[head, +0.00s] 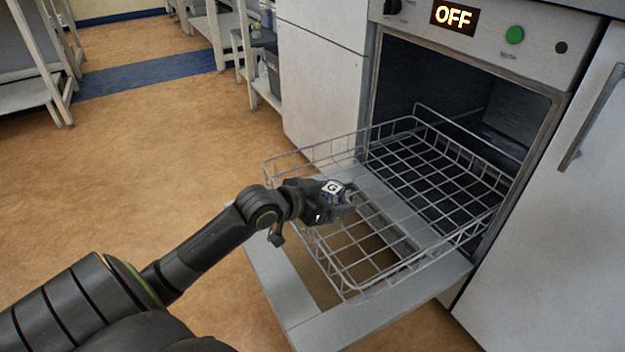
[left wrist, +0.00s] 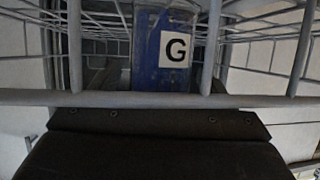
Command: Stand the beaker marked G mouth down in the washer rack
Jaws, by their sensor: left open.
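The beaker marked G (head: 333,189) is small and blue with a white G label. It is at the front left part of the wire washer rack (head: 350,288). My left gripper (head: 335,203) is at the beaker, with its jaws open. In the left wrist view the blue beaker (left wrist: 146,62) shows behind a rack rail (left wrist: 60,97), its G upright. The rail and my gripper's dark body hide its lower part. I cannot tell which way its mouth faces or whether it touches the rack floor. My right gripper is not in view.
The washer's door (head: 287,296) is folded down and the rack is pulled out over it. The rest of the rack looks empty. The washer display (head: 454,15) reads OFF. A white cabinet (head: 318,85) stands left of the washer, and open floor (head: 180,140) lies further left.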

